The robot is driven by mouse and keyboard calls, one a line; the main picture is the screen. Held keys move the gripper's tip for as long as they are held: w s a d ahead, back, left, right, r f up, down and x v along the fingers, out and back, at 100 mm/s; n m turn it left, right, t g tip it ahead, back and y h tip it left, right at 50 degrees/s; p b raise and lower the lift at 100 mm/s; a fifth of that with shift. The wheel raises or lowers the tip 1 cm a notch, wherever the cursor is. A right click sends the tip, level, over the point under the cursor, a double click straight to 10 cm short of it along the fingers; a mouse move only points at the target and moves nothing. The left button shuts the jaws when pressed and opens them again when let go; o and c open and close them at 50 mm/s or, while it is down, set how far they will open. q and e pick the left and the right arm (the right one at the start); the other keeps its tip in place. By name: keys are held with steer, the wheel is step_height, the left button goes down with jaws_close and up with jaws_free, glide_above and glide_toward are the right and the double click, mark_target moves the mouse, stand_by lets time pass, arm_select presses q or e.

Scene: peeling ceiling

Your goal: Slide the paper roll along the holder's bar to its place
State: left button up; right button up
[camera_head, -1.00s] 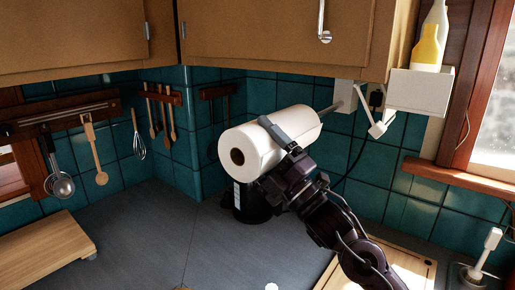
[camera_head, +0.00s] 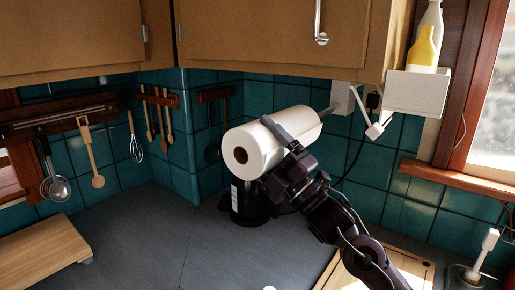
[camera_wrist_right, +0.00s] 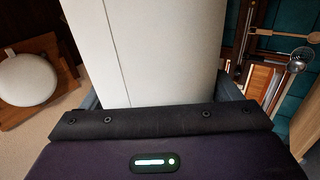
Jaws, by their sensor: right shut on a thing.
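The white paper roll (camera_head: 243,140) lies nearly level under the cabinet, its near end with the brown core hole facing left. The holder's bar (camera_head: 327,111) shows as a short grey length from the roll's right end towards a pale bracket (camera_head: 342,96) at the wall. My right gripper (camera_head: 276,151) is shut across the roll; one grey finger lies over its top and the other is hidden. In the right wrist view the roll (camera_wrist_right: 150,50) fills the space between the fingers. My left gripper is not in view.
A black canister (camera_head: 246,204) stands on the counter below the roll. The cabinet (camera_head: 270,45) is close above. A white shelf (camera_head: 416,92) with bottles is at the right, beside the window. A cutting board (camera_head: 40,255) lies at the left; the counter's middle is clear.

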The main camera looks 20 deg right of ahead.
steer(key=shift+w+d, duration=0.4)
steer(key=shift+d, duration=0.1)
steer(key=shift+w+d, duration=0.1)
steer(key=shift+w+d+b, duration=0.25)
steer(key=shift+w+d, duration=0.95)
steer(key=shift+d, duration=0.35)
steer(key=shift+w+d+b, duration=0.3)
steer(key=shift+w+d, duration=0.95)
steer(key=shift+d, duration=0.35)
steer(key=shift+w+d+b, duration=0.25)
steer(key=shift+w+d, duration=0.95)
steer(key=shift+d, duration=0.35)
steer(key=shift+r, duration=0.1)
